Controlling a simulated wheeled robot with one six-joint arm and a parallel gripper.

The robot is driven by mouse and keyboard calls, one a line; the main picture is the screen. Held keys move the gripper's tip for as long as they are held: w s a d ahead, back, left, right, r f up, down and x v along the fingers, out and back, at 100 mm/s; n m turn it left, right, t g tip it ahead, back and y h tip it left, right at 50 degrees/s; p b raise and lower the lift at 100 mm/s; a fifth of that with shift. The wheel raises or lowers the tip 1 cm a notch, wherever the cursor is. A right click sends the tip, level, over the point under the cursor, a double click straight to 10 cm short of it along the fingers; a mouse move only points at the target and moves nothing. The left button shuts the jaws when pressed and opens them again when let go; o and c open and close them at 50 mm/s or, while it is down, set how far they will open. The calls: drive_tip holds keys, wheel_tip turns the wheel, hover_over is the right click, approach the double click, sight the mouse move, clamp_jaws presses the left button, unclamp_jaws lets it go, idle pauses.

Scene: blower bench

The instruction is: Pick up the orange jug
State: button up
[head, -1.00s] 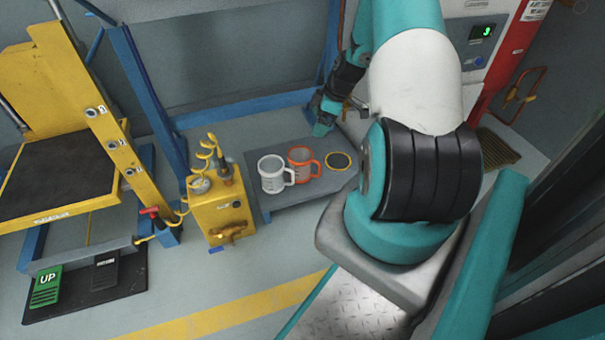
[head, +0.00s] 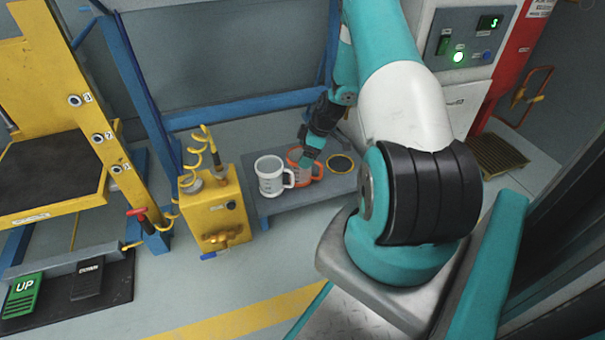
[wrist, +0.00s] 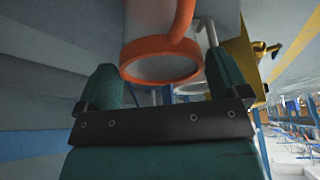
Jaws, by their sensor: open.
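The orange jug (head: 317,172) stands on the low grey bench, just right of the white jug (head: 270,177). My gripper (head: 306,160) is at the orange jug and covers part of it in the head view. In the wrist view, the orange jug's ring-shaped end and handle (wrist: 160,72) show between my two teal fingers, which are apart. Gaps seem to remain beside the fingers, but I cannot tell how deep the jug sits between them. The white jug is partly hidden behind the orange jug in the wrist view.
The grey bench (head: 290,203) has a yellow-ringed dark disc (head: 340,164) to the right of the jugs. A yellow box (head: 217,212) with a coiled hose stands close left of the bench. A blue frame (head: 235,113) runs behind it.

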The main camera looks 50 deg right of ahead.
drive_tip(key=b+x, duration=0.3)
drive_tip(key=x, duration=0.1)
drive_tip(key=shift+w+f, duration=0.1)
drive_tip(key=shift+f, duration=0.05)
drive_tip(key=c, duration=0.7)
drive_tip(key=shift+r, duration=0.25)
